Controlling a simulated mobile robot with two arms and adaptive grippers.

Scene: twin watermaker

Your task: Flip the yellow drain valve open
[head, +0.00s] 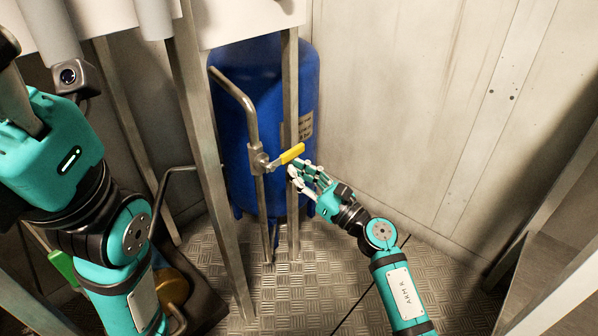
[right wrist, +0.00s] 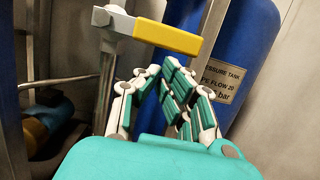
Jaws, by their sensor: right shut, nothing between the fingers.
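The yellow drain valve handle (head: 292,153) sits on a grey valve body (head: 259,160) on a vertical metal pipe, in front of a blue tank. The handle points to the right and slightly up in the head view. In the right wrist view the yellow handle (right wrist: 167,38) reaches out sideways above my fingers. My right gripper (head: 296,172) is shut and empty, just below and to the right of the handle. It also shows in the right wrist view (right wrist: 150,75); I cannot tell whether it touches the handle. My left gripper is not in the head view; only my left arm shows.
The blue pressure tank (head: 228,110) stands behind the pipe and has a label (right wrist: 221,80). Metal frame posts (head: 203,130) stand to the left of the valve. The tread-plate floor (head: 300,290) is below, and pale walls (head: 400,110) close the right side.

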